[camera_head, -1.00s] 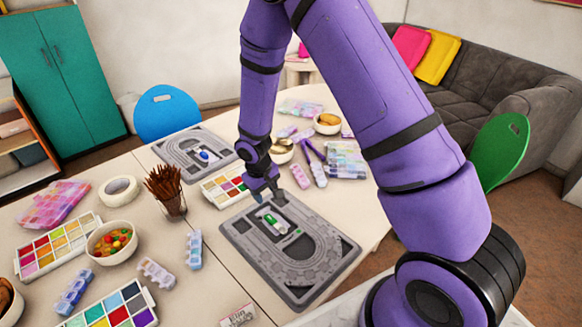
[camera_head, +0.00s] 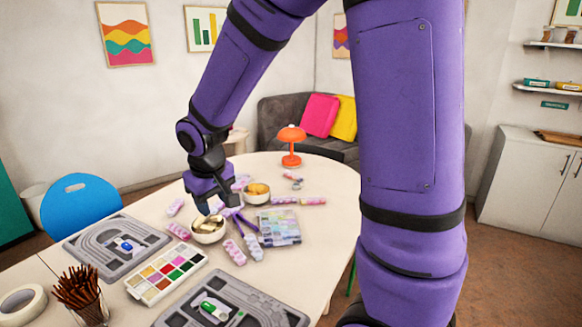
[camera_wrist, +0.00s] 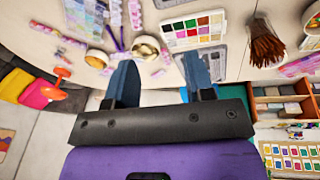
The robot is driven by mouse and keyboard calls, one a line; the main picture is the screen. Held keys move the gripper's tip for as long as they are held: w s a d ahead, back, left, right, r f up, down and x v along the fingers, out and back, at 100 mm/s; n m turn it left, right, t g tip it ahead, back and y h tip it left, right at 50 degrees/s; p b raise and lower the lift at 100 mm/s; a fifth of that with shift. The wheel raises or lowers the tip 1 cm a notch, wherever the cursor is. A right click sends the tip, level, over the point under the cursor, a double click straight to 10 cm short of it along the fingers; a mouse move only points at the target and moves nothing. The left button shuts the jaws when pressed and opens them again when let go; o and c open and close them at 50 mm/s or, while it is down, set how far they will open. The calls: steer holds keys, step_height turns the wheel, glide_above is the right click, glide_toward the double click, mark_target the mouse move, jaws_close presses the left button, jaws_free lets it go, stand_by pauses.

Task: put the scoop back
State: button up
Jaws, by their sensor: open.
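My gripper (camera_head: 221,203) is open and empty, with its fingers apart just above and behind a white bowl (camera_head: 208,237) in the head view. In the wrist view the two blue fingers of the gripper (camera_wrist: 160,78) have nothing between them, and the bowl (camera_wrist: 146,57) lies beyond them. Something tan and metallic-looking (camera_head: 207,225) is in the bowl; it may be a scoop, but I cannot tell. The near grey bead board (camera_head: 265,309) carries a small green-and-white item (camera_head: 213,309). The far grey board (camera_head: 90,247) carries a blue-and-white one (camera_head: 127,246).
A colour palette (camera_head: 166,273) lies left of the bowl. Purple-handled tools (camera_head: 244,230), pink bead boxes (camera_head: 235,252), a clear organiser (camera_head: 279,228) and a bowl of orange contents (camera_head: 257,194) crowd its right. An orange lamp (camera_head: 291,145) stands behind. The table's right side is clearer.

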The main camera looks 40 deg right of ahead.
steer(key=s+d+r+t, duration=0.1)
steer(key=s+r, duration=0.6)
steer(key=s, duration=0.4)
steer(key=s+d+r+m+t+y, duration=0.1)
steer(key=s+d+r, duration=0.1)
steer(key=s+r, duration=0.6)
steer(key=s, duration=0.3)
steer(key=shift+s+t, duration=0.3)
steer(key=shift+s, duration=0.05)
steer(key=shift+a, duration=0.1)
